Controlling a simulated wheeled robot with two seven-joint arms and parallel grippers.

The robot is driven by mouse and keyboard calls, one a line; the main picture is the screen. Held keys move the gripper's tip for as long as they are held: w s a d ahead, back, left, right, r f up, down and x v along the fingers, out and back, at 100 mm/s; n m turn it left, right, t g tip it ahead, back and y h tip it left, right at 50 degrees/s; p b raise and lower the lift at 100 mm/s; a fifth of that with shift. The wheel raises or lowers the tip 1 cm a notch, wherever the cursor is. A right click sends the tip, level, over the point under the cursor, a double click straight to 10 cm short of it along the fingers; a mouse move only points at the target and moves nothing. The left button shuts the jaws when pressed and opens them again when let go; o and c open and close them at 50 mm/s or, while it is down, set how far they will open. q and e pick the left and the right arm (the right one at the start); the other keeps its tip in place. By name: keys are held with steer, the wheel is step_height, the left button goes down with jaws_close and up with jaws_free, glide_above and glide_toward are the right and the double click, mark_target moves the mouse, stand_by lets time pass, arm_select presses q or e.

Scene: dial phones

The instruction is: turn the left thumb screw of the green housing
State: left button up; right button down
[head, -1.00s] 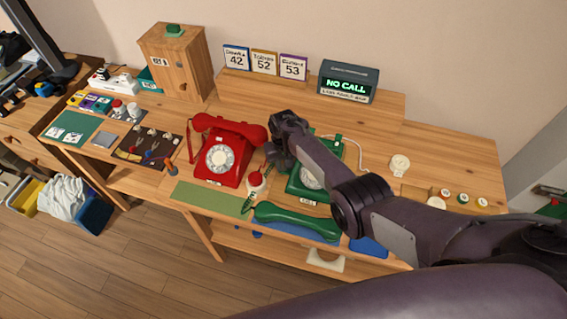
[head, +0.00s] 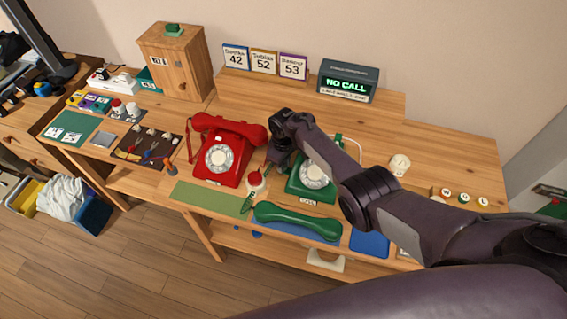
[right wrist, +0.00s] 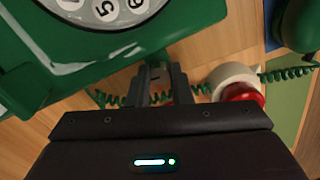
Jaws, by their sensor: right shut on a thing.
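The green housing (head: 301,191) is a dial phone body on the table, right of the red phone. In the right wrist view its side (right wrist: 150,45) fills the upper left, with part of the white dial (right wrist: 105,12). My right gripper (head: 275,163) is at the housing's left side. In the right wrist view its fingers (right wrist: 156,74) are close together against the lower edge of the green side, shut on the left thumb screw, which the fingers almost wholly hide. My left gripper is not in view.
A white and red round piece (head: 256,181) stands close left of the right gripper, by a green coiled cord. The green handset (head: 297,221) lies in front of the housing. The red phone (head: 222,152) stands left. A green mat (head: 208,198) is bare.

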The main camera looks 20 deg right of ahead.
steer(key=shift+w+r, duration=0.1)
stand_by(0.4)
steer(key=c, duration=1.3)
jaws_free()
steer(key=shift+r, duration=0.4)
step_height(320, 180, up, 7)
steer(key=shift+f+p, duration=0.1)
steer(key=shift+p, duration=0.5)
